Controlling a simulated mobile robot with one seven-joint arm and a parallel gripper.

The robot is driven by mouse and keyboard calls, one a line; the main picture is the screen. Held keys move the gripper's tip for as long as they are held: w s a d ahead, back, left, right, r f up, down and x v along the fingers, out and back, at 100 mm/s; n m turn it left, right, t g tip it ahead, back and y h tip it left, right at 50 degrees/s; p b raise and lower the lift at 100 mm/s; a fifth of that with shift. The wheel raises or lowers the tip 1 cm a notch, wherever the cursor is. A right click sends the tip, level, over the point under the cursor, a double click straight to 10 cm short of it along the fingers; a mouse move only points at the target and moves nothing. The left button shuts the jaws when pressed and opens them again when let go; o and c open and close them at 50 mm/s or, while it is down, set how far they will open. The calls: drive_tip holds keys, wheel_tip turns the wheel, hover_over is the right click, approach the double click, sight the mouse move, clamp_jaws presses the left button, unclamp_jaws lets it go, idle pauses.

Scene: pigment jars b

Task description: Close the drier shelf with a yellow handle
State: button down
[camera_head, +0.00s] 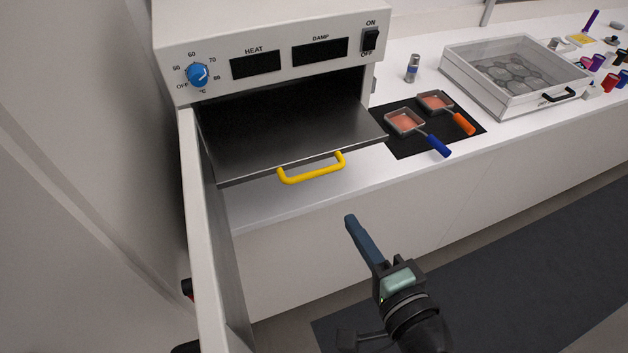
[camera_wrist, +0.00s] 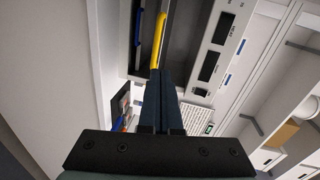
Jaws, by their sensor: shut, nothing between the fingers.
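The drier (camera_head: 275,60) is a pale box with a blue dial at the back left. Its metal shelf (camera_head: 270,145) is pulled out, sticking out past the front of the opening. The yellow handle (camera_head: 312,172) is on the shelf's front edge. My gripper (camera_head: 350,220) is shut and empty, in front of the counter, below and right of the handle in the head view. In the wrist view the shut fingers (camera_wrist: 161,80) point at the yellow handle (camera_wrist: 159,40), which shows just beyond their tips. I cannot tell the exact gap.
The drier's door (camera_head: 205,240) stands open on the left side of the shelf. Two small pans with a blue and an orange handle lie on a black mat (camera_head: 405,148). A glass-topped drawer box (camera_head: 515,75) stands further right.

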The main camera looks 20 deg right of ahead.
sight(316, 176)
drive_tip(key=shift+m, duration=0.4)
drive_tip(key=w+f+p, duration=0.1)
drive_tip(key=w, duration=0.3)
drive_tip(key=w+f+p, duration=0.1)
drive_tip(key=w, duration=0.3)
drive_tip(key=w+f+p, duration=0.1)
drive_tip(key=w, duration=0.3)
drive_tip(key=shift+w+a+p, duration=0.15)
drive_tip(key=shift+a+p, duration=0.15)
drive_tip(key=shift+p, duration=0.05)
